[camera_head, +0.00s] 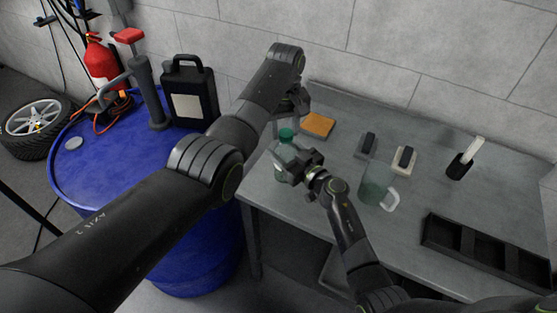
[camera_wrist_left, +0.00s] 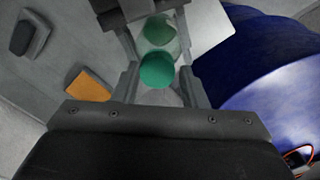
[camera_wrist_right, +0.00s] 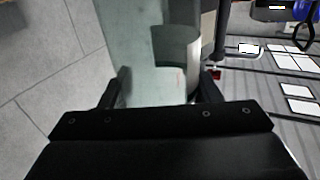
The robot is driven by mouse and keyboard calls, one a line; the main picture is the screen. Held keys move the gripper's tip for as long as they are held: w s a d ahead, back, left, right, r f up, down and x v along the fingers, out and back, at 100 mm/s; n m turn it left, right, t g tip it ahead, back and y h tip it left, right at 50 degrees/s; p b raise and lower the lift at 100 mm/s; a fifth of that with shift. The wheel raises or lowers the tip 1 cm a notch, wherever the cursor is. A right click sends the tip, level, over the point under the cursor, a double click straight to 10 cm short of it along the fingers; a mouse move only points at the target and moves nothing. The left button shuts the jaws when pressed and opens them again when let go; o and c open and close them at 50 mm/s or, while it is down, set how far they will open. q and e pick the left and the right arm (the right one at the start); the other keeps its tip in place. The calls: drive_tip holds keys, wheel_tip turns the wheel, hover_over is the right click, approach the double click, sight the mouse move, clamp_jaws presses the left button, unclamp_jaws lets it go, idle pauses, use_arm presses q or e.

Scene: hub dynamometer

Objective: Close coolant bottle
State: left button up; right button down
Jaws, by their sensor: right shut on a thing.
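The coolant bottle (camera_head: 284,153) is translucent green and stands at the near left of the grey table. Its green cap (camera_head: 287,133) is at the top, and it also shows in the left wrist view (camera_wrist_left: 157,71). Whether the cap is screwed tight cannot be told. My right gripper (camera_head: 287,168) is shut on the bottle's body; the pale body fills the space between its fingers in the right wrist view (camera_wrist_right: 165,85). My left gripper (camera_head: 292,112) is open above the bottle, with the cap between its fingers in the left wrist view and small gaps beside it.
An orange pad (camera_head: 317,125) lies behind the bottle. A clear jug (camera_head: 374,190) stands to the right. A black compartment tray (camera_head: 480,250) is at the front right. A blue drum (camera_head: 90,180) with a black canister (camera_head: 190,95) stands left of the table. A wall is behind.

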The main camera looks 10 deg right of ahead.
use_arm(q)
drive_tip(key=shift+a+f, duration=0.1)
drive_tip(key=shift+a, duration=0.25)
drive_tip(key=c, duration=0.5)
use_arm(e)
drive_tip(key=shift+d, duration=0.3)
use_arm(q)
drive_tip(key=shift+o, duration=0.2)
drive_tip(key=shift+a, duration=0.1)
drive_tip(key=m, duration=0.5)
drive_tip(key=shift+f, duration=0.1)
drive_tip(key=o, duration=1)
drive_tip(key=shift+o, duration=0.6)
drive_tip(key=shift+s, duration=0.1)
drive_tip(key=shift+d, duration=0.2)
use_arm(e)
drive_tip(key=shift+a, duration=0.15)
use_arm(q)
wheel_tip(320, 180, up, 8)
drive_tip(key=a, duration=0.1)
